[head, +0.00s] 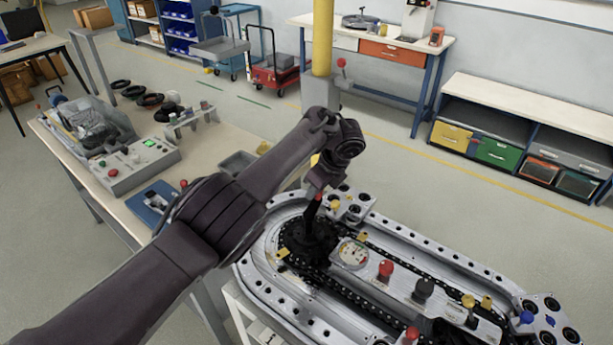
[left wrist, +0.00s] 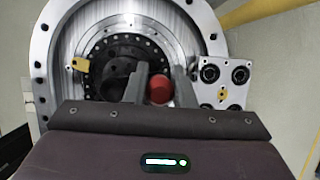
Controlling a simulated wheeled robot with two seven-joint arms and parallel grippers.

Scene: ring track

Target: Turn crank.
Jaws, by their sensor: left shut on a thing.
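The ring track (head: 447,257) is a silver oval machine with a dark chain and several coloured knobs. At its left end is a black round hub (head: 296,238), which also shows in the left wrist view (left wrist: 107,52). The crank handle (left wrist: 161,88) is red and shows between my left fingers in the left wrist view. My left gripper (head: 314,206) points down over the hub and is shut on the crank handle; its fingers also show in the left wrist view (left wrist: 156,86). The handle's lower part is partly hidden. My right gripper is not in view.
A round gauge (head: 352,253) and a red knob (head: 386,269) sit on the track's middle panel. A yellow post (head: 322,38) rises behind the track. A workbench with a control box (head: 139,166) stands at the left. Open floor lies to the right.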

